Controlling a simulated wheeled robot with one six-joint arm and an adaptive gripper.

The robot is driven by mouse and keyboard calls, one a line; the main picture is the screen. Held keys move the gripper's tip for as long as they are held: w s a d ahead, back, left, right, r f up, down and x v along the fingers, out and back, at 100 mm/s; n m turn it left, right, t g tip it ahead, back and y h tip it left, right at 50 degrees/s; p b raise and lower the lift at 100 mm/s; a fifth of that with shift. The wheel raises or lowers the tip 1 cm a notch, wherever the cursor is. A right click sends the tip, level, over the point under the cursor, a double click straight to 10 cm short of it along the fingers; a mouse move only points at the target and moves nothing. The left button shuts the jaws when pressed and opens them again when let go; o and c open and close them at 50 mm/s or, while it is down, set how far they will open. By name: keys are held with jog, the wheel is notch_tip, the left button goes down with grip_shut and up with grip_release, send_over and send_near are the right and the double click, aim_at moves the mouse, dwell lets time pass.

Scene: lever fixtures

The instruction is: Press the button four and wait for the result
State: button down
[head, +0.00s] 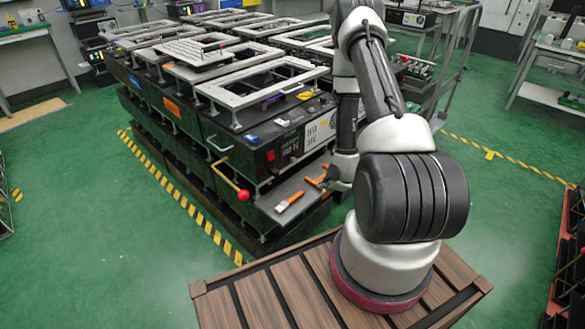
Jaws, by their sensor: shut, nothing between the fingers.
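My gripper (337,180) is small and dark in the head view, at the lower end of my arm. It is shut and appears empty, by the front right corner of the black fixture bench. The bench's front panel (290,147) carries a red switch (270,155), white lettering and a white plate (319,130) with dark marks. The gripper is below and right of this plate; I cannot tell whether it touches anything. No number four is readable at this size, so I cannot tell which button it is.
A lever with a red ball (243,195) sticks out at the bench's front left. Orange-and-white pieces (290,201) lie on a grey ledge (275,202) below the panel. Metal frames (262,80) cover the bench top. Green floor (110,220) is clear to the left.

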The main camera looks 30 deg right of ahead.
aim_at(293, 161)
jog(key=w+r+n+t, duration=0.2)
jog(key=shift+w+r, duration=0.15)
jog(key=shift+w, duration=0.25)
jog(key=shift+w, duration=0.1)
jog(key=shift+w+a, duration=0.5)
jog(key=shift+w, duration=0.85)
jog(key=shift+w+a, duration=0.45)
jog(key=shift+w, duration=0.9)
jog(key=shift+w+a, duration=0.5)
jog(key=shift+w, duration=0.85)
jog(key=shift+w, duration=0.1)
jog(key=shift+w+a, duration=0.15)
jog(key=shift+w, duration=0.15)
jog(key=shift+w+a, duration=0.15)
jog(key=shift+w, duration=0.3)
jog(key=shift+s, duration=0.1)
jog(key=shift+s+d, duration=0.3)
jog(key=shift+s, duration=0.45)
